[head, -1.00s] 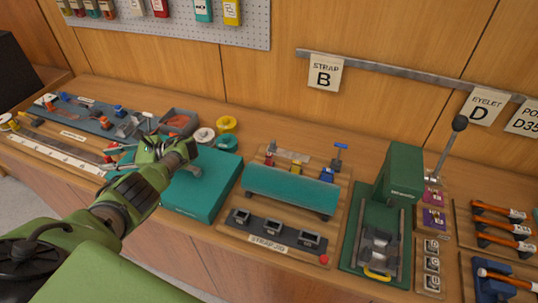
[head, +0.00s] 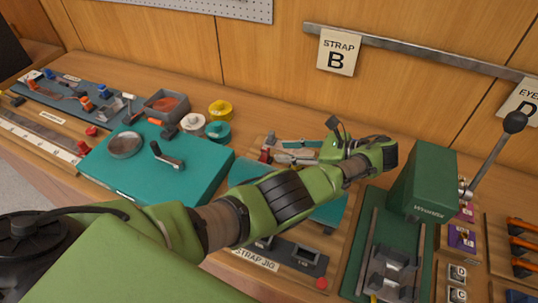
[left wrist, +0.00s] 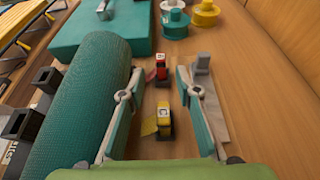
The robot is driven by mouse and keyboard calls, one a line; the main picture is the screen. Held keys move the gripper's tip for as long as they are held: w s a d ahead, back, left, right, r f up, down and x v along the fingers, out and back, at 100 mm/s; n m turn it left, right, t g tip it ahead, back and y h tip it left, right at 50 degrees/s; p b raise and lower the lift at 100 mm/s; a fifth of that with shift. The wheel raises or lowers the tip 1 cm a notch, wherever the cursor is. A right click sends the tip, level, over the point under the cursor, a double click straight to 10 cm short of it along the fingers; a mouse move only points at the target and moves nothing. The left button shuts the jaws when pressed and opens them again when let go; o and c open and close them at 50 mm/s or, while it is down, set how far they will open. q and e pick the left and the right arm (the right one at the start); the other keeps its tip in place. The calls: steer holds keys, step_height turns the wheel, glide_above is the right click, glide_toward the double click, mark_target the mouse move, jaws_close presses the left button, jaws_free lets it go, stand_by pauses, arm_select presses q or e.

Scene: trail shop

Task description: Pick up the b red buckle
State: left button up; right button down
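The red buckle (left wrist: 161,72) stands on the wooden strap-jig board, with a small pale label too small to read for certain. It also shows in the head view (head: 265,155) by the left gripper's tips. My left gripper (left wrist: 160,75) is open and low over the board, its fingers on either side of the red buckle near the tips, with gaps visible. A yellow buckle marked C (left wrist: 165,122) lies nearer the palm between the fingers. My right gripper is not in view.
A teal padded roll (left wrist: 88,95) runs close beside one finger. A grey block (left wrist: 202,65) stands by the other. A green press (head: 425,180) stands to the right.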

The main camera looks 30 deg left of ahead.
mark_target(267, 148)
arm_select(q)
steer(key=shift+s+a+f, duration=0.1)
steer(key=shift+s+a, duration=0.1)
steer(key=shift+a, duration=0.3)
steer(key=shift+s+a+f, duration=0.1)
steer(key=shift+s+a, duration=0.05)
steer(key=shift+a, duration=0.3)
steer(key=x, duration=0.4)
steer(key=shift+w+a+r, duration=0.15)
steer(key=shift+w+a, duration=0.25)
steer(key=shift+s+a+f, duration=0.1)
steer(key=shift+a+f, duration=0.1)
steer(key=shift+a, duration=0.15)
steer(key=shift+d, duration=0.1)
jaws_close()
